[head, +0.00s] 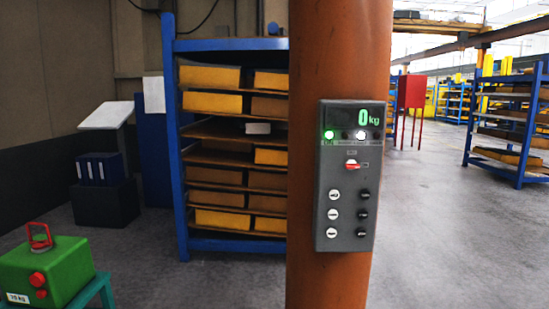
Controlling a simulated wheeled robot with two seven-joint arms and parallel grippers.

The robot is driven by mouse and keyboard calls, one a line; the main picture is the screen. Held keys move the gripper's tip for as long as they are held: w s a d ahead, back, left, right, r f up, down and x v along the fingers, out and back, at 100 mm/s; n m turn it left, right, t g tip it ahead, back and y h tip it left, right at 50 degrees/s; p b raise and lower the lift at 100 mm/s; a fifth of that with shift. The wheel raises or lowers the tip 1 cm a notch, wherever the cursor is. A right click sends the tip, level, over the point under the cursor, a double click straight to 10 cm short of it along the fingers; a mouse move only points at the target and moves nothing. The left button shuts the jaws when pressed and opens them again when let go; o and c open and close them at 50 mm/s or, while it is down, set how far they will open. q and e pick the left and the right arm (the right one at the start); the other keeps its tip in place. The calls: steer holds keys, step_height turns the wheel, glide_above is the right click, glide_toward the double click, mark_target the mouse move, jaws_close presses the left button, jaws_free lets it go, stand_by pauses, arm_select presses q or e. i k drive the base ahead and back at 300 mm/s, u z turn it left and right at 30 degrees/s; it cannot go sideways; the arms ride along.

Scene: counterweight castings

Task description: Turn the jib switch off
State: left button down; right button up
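A grey control box (347,205) is fixed to the orange column in the head view. Its display (366,117) reads 0 kg in green. Below the display a green lamp (329,134) and a white lamp (361,134) are lit. The jib switch, a red rotary knob on a pale plate (352,165), sits in the upper middle of the box; its exact angle is too small to tell. White and black buttons stand in two columns below it. Neither of my grippers is in view.
The orange column (330,278) stands close in front. A green casting (50,268) with a red lifting ring sits on a teal stand at lower left. A blue shelf rack (175,140) with yellow bins is behind. Open grey floor lies to the right.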

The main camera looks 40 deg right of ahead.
mark_target(351, 165)
steer(key=z, duration=0.3)
steer(key=i, duration=1.65)
steer(key=z, duration=0.9)
